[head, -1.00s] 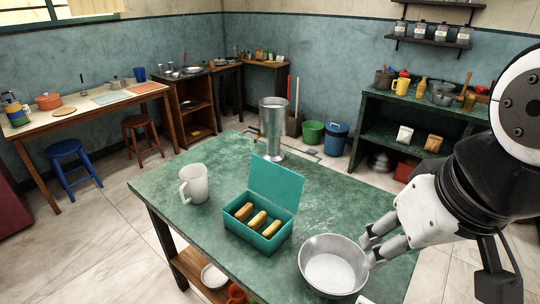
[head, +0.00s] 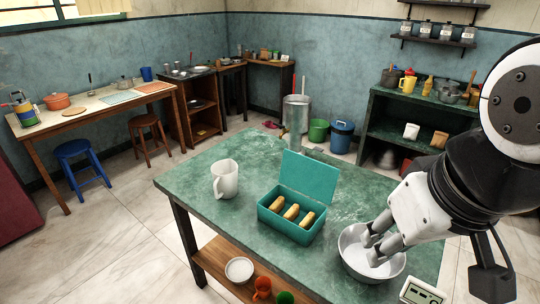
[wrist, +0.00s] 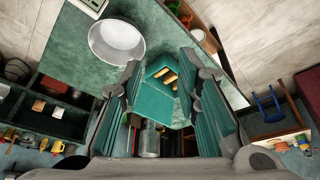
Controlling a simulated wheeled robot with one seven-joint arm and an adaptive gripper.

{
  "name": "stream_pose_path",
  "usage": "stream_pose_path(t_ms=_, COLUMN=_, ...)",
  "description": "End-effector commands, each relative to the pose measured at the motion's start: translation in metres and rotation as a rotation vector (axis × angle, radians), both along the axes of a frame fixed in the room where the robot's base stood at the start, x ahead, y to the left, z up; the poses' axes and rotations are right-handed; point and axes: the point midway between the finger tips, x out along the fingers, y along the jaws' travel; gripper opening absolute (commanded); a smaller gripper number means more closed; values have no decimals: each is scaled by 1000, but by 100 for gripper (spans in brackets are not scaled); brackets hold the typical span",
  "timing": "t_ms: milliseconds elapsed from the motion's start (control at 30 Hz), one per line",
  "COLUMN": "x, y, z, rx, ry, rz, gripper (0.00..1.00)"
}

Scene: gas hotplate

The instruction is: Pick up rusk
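Three tan, oblong rusks (head: 291,211) lie side by side in a teal box (head: 291,236) on the green table. The box's lid stands open at its far side. My gripper (head: 373,250) is at the right in the head view, its fingers overlapping the metal bowl (head: 352,268); I cannot tell its height above it. In the wrist view the fingers are spread apart with nothing held, and the box with the rusks (wrist: 168,77) shows beyond the gap between them. The rusks are apart from my gripper.
A white mug (head: 226,180) stands left of the box. The metal bowl also shows in the wrist view (wrist: 117,40). A tall metal vessel (head: 296,115) is behind the lid. A small display unit (head: 421,292) is at the front right. The table (head: 205,165) is clear at its far left.

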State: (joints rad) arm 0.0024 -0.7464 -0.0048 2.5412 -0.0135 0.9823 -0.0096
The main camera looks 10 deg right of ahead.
Motion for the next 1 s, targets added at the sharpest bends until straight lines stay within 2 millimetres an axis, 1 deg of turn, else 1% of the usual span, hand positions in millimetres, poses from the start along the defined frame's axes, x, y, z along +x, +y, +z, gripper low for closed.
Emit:
stream_pose_path(t_ms=67, x=5, y=-2, z=0, rx=-32, ry=11, rz=30, gripper=23)
stream_pose_path(t_ms=167, x=20, y=-8, z=1, rx=-120, ry=42, rz=126, gripper=23)
stream_pose_path(t_ms=267, x=44, y=-16, z=1, rx=-246, ry=91, rz=282, gripper=23)
stream_pose_path(t_ms=367, x=73, y=-22, z=-2, rx=-372, ry=148, rz=468, gripper=23)
stream_pose_path(t_ms=567, x=133, y=-24, z=-19, rx=-576, ry=261, rz=870, gripper=23)
stream_pose_path(t_ms=700, x=176, y=-18, z=-40, rx=-682, ry=330, rz=1168, gripper=23)
stream_pose_path(t_ms=767, x=193, y=-14, z=-52, rx=-719, ry=354, rz=1301, gripper=23)
stream_pose_path(t_ms=800, x=205, y=-10, z=-61, rx=-741, ry=367, rz=1389, gripper=23)
stream_pose_path(t_ms=867, x=221, y=-4, z=-75, rx=-771, ry=385, rz=1523, gripper=23)
stream_pose_path(t_ms=900, x=232, y=1, z=-86, rx=-788, ry=393, rz=1612, gripper=23)
stream_pose_path(t_ms=1000, x=255, y=13, z=-112, rx=-822, ry=402, rz=1823, gripper=23)
